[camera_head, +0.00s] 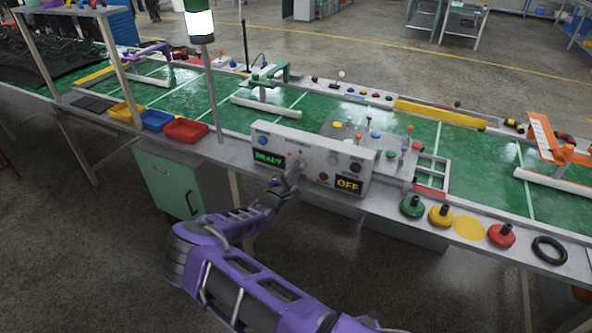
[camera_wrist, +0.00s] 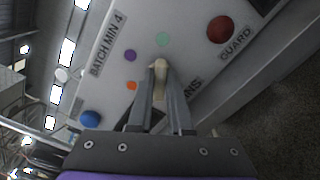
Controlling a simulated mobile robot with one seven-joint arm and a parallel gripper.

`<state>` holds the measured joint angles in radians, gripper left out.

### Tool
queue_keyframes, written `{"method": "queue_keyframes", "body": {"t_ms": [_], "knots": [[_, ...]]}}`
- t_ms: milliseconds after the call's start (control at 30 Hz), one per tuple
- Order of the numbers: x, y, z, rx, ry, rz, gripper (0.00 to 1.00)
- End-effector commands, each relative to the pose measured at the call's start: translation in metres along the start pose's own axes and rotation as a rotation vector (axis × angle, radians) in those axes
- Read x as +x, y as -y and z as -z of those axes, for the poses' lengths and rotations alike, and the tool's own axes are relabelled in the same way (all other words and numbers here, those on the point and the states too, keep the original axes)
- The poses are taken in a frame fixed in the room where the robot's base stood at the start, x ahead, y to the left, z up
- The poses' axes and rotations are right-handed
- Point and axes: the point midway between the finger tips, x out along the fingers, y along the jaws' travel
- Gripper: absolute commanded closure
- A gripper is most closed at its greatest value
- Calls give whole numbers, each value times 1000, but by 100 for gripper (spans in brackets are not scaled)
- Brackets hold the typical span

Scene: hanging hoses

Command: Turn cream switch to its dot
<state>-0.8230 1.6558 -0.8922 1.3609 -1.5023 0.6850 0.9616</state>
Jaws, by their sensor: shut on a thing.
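The cream switch (camera_wrist: 159,77) is a slim knob on the light grey panel of the control box (camera_head: 318,152). My gripper (camera_wrist: 161,84) is shut on it, with one finger on each side. In the wrist view the knob's tip points up, close below a mint green dot (camera_wrist: 163,40). A purple dot (camera_wrist: 130,55) is up and left of the knob, and an orange dot (camera_wrist: 131,86) is to its left. In the head view my gripper (camera_head: 293,172) reaches the panel's front and covers most of the switch.
The panel has a green READY display (camera_head: 268,158), a yellow OFF display (camera_head: 348,184), a blue button (camera_wrist: 91,118) and a red GUARD button (camera_wrist: 220,29). The box stands on the bench's front edge. Red, blue and yellow bins are left; green, yellow and red knobs (camera_head: 441,215) are right.

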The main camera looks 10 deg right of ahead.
Motion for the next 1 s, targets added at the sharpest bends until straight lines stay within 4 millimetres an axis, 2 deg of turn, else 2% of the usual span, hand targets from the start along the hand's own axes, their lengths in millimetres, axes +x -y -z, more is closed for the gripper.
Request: {"method": "queue_keyframes", "body": {"t_ms": [33, 200, 567, 767, 1000], "knots": [[0, 0, 0, 3, 1, 0, 81], [0, 0, 0, 2, 0, 0, 52], [-5, 0, 0, 0, 0, 0, 52], [-37, -1, 1, 0, -2, -1, 52], [-98, -1, 1, 2, -3, 0, 52]]}}
